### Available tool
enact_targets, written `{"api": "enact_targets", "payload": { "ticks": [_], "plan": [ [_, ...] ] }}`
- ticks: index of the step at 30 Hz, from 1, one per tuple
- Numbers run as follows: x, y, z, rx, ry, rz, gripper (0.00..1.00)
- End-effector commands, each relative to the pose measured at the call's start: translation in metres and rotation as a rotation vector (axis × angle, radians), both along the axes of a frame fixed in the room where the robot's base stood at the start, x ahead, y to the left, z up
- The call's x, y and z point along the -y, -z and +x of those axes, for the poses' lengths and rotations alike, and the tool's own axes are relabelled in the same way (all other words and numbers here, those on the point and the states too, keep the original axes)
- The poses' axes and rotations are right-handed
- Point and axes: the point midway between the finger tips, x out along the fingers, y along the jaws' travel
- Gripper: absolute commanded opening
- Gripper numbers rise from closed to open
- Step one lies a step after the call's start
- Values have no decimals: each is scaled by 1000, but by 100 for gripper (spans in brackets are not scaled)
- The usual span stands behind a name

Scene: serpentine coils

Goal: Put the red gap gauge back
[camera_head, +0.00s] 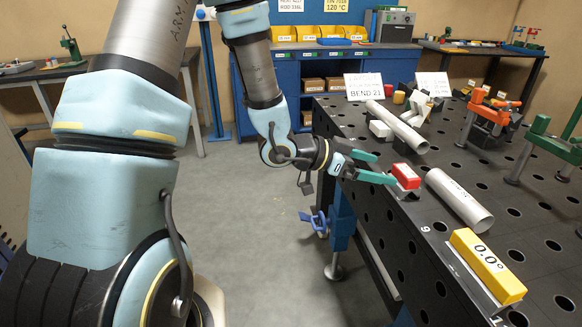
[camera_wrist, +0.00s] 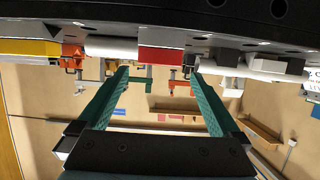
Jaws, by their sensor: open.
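A red block with a pale edge (camera_head: 406,176), which looks like the red gap gauge, sits in a small grey holder by the left edge of the dark perforated table (camera_head: 480,183). My gripper (camera_head: 385,169) is open and empty, its teal fingers pointing at the red block from the left, just off the table edge. In the wrist view, which looks upside down, the red block (camera_wrist: 167,54) lies ahead between the open fingers (camera_wrist: 159,74). I cannot tell whether a fingertip touches it.
A grey pipe (camera_head: 459,199) lies right of the red block, and a yellow level reading 0.0° (camera_head: 487,266) is nearer. Another pipe (camera_head: 398,126) lies farther back, by white signs. Orange clamps (camera_head: 488,115) stand beyond. A blue clamp (camera_head: 320,222) hangs below the table edge.

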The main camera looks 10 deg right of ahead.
Motion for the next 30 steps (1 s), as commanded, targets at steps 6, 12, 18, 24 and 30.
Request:
{"api": "enact_targets", "payload": {
  "ticks": [6,12,18,24,30],
  "plan": [
    [-17,5,27,25,-97,80,100],
    [-138,16,118,14,-563,435,100],
    [-301,9,116,-270,-1065,762,100],
    [-370,-3,54,-629,-1314,878,100],
    [-380,-8,27,-773,-1364,896,100]
  ]
}}
